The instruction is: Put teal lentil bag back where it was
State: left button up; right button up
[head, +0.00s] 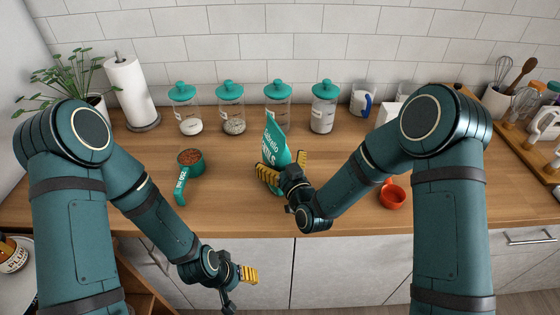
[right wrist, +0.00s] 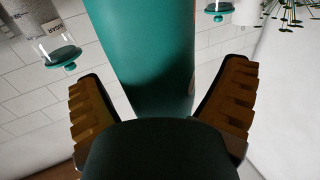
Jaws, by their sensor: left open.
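The teal lentil bag (head: 274,141) is near the middle of the wooden counter in the head view, in front of the row of jars. It looks slightly tilted, and its lower part is hidden by my right gripper (head: 284,167). That gripper is open, with one finger on each side of the bag. In the right wrist view the bag (right wrist: 155,60) is between the spread fingers, with a visible gap on both sides. My left gripper (head: 243,284) is open and empty, low in front of the counter's front edge.
Several teal-lidded jars (head: 231,112) line the back. A paper towel roll (head: 128,92) stands back left. The counter's front middle is clear.

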jog(key=shift+r, duration=0.1)
jog(key=shift+s+r, duration=0.1)
jog(key=v, duration=1.1)
jog(key=shift+s+d+b, duration=0.15)
jog(key=shift+s+b, duration=0.25)
